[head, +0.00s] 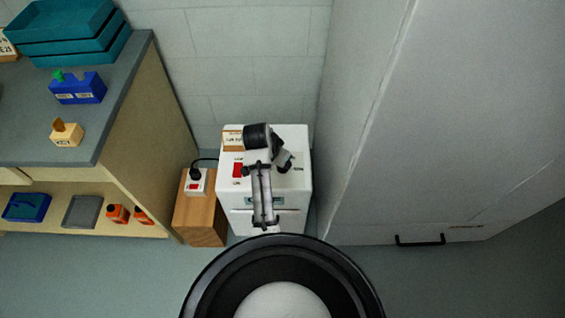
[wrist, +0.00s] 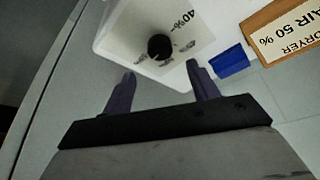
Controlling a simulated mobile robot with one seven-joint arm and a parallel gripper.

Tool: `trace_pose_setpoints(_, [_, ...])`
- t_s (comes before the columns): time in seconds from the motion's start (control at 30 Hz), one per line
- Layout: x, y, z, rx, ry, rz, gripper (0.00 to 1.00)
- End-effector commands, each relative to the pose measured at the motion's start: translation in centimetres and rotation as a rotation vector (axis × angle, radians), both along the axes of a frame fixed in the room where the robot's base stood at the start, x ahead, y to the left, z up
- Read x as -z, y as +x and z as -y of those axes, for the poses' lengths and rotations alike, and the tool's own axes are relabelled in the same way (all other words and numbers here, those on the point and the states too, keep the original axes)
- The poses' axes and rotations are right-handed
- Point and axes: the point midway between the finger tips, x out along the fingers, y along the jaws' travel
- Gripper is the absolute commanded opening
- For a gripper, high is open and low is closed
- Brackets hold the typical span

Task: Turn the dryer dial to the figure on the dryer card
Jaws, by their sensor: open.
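The dryer is a white box (head: 235,207) on the floor by the wall, seen from above in the head view. Its black round dial (wrist: 160,46) sits on a pale plate with printed figures around it in the wrist view. One figure reads 40%; the others are too small to read, and I cannot tell where the dial points. The dryer card (wrist: 290,38) shows "DRYER" and "AIR 50 %" on a wooden block. My gripper (wrist: 161,72) is open and empty, its fingers on either side below the dial, apart from it. In the head view my arm covers part of the dryer top.
A blue block (wrist: 231,60) lies between dial plate and card in the wrist view. A red switch (head: 238,169) is on the dryer. A wooden stand (head: 199,220) with a power socket (head: 194,182) stands left of it. A bench (head: 120,95) is further left, a pale cabinet (head: 430,130) right.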

Motion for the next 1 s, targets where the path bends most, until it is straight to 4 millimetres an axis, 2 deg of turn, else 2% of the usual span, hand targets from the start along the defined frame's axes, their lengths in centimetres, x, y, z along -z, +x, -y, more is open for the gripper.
trace_pose_setpoints(0.2, [4.1, 1.4, 0.9, -0.001, -0.001, -0.002, 0.59])
trace_pose_setpoints(0.4, [6.3, 2.2, 1.4, -0.001, 0.0, 0.0, 0.59])
trace_pose_setpoints(0.8, [7.0, 2.5, 1.6, -0.002, 0.001, 0.002, 0.59])
trace_pose_setpoints(1.0, [7.0, 2.5, 1.6, -0.002, 0.0, 0.002, 0.33])
